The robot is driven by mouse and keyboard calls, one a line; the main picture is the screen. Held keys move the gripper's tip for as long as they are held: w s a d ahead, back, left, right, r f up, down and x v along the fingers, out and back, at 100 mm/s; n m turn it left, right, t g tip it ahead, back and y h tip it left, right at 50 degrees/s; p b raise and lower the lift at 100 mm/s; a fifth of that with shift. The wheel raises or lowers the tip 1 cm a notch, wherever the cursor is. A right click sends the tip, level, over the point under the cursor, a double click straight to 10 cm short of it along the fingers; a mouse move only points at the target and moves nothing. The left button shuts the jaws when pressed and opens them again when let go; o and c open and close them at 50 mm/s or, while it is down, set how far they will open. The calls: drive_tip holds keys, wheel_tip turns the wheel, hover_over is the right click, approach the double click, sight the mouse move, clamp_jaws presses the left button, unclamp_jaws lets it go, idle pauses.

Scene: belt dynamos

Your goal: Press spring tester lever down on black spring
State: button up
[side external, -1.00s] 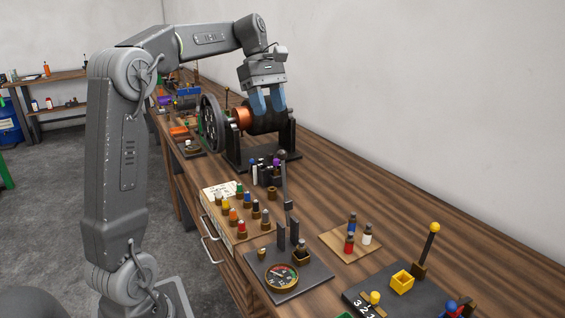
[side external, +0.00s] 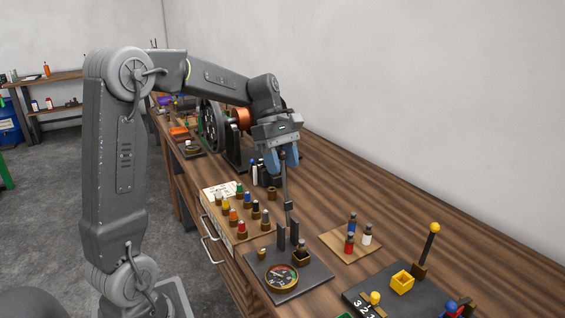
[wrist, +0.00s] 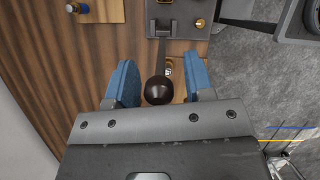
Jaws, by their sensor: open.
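The spring tester has a dark base plate (side external: 312,279) with a round dial gauge (side external: 281,277) and two dark uprights. Its lever (side external: 286,190) stands raised, nearly upright. The lever's black ball knob shows in the wrist view (wrist: 159,90). My gripper (side external: 282,166) is open, its blue fingers pointing down at the lever's top. In the wrist view my gripper (wrist: 160,88) has the knob between its fingers, with gaps on both sides. A dark-topped piece sits in a brown holder (side external: 302,256) on the plate; I cannot tell surely that it is the black spring.
A rack (side external: 238,222) of several colour-topped pieces stands left of the tester. A wooden board (side external: 349,246) with red, blue and white pieces lies to its right. A dark panel with a yellow-knobbed lever (side external: 427,250) is nearer. The dynamo (side external: 238,130) stands behind.

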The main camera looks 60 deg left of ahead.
drive_tip(key=shift+d+f, duration=0.1)
drive_tip(key=shift+c, duration=0.4)
clamp_jaws()
